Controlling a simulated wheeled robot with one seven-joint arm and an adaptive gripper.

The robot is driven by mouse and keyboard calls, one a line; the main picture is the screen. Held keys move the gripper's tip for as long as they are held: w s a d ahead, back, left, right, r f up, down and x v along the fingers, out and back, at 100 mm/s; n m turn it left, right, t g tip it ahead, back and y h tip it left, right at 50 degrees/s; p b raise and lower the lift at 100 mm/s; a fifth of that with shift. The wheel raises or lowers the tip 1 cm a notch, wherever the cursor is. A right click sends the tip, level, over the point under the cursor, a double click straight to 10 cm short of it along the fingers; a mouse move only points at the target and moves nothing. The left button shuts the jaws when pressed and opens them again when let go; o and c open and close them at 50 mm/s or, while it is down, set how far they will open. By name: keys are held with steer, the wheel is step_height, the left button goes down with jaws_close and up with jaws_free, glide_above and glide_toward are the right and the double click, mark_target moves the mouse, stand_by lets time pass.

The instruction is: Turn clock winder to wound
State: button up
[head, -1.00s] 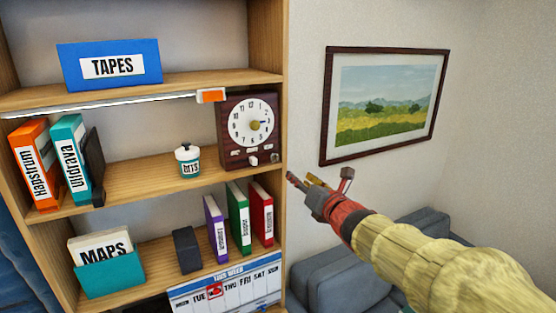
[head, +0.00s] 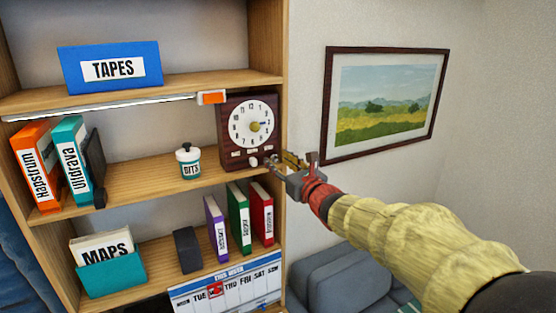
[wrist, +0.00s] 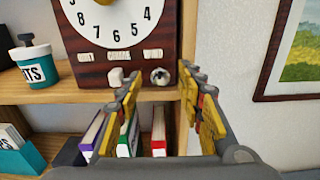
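The clock (head: 232,150) is a dark brown box with a white dial and stands at the right end of the middle shelf. It also shows in the wrist view (wrist: 80,62). Below its dial, in the wrist view, are small label plates; the right one seems to read WIND (wrist: 153,54). Under that is a round silvery knob (wrist: 160,76), with a white knob (wrist: 115,77) to its left. My gripper (head: 277,161) is at the clock's lower right. In the wrist view its fingers (wrist: 161,82) are apart, with the silvery knob showing between the tips. Contact cannot be told.
The shelf unit (head: 140,180) holds a white-lidded jar (head: 189,163) left of the clock and several binders below. A weekly calendar (head: 225,285) hangs lower down. A framed picture (head: 385,100) is on the right wall, above a grey sofa (head: 350,275).

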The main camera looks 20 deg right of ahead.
steer(key=shift+w+a, duration=0.1)
steer(key=shift+w, duration=0.35)
steer(key=c, duration=0.4)
jaws_close()
